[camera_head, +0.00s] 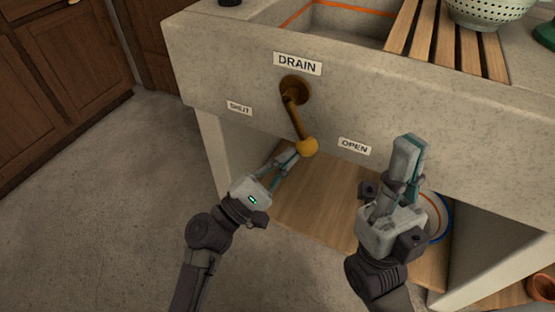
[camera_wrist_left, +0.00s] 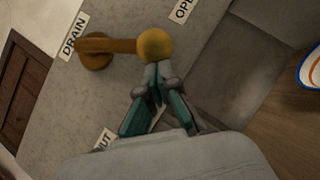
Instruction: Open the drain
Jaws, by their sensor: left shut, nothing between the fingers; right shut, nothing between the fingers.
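The drain lever (camera_head: 297,117) is a brass arm with a round yellow knob, mounted on the front of the stone sink under the DRAIN label (camera_head: 297,64). It hangs down, tilted slightly right, with its knob between the SHUT label (camera_head: 239,108) and the OPEN label (camera_head: 354,146). My left gripper (camera_head: 295,154) is shut and empty, its fingertips at the knob's left side. In the left wrist view the knob (camera_wrist_left: 154,45) is just beyond the closed fingertips (camera_wrist_left: 155,72); I cannot tell whether they touch. My right gripper (camera_head: 410,142) is shut and empty, right of the OPEN label.
The sink basin (camera_head: 345,22) is above, with a wooden slatted rack (camera_head: 446,45) and a pale colander (camera_head: 487,10) at its right. A wooden shelf (camera_head: 318,205) below holds a blue-rimmed dish (camera_head: 441,217). Open floor lies to the left.

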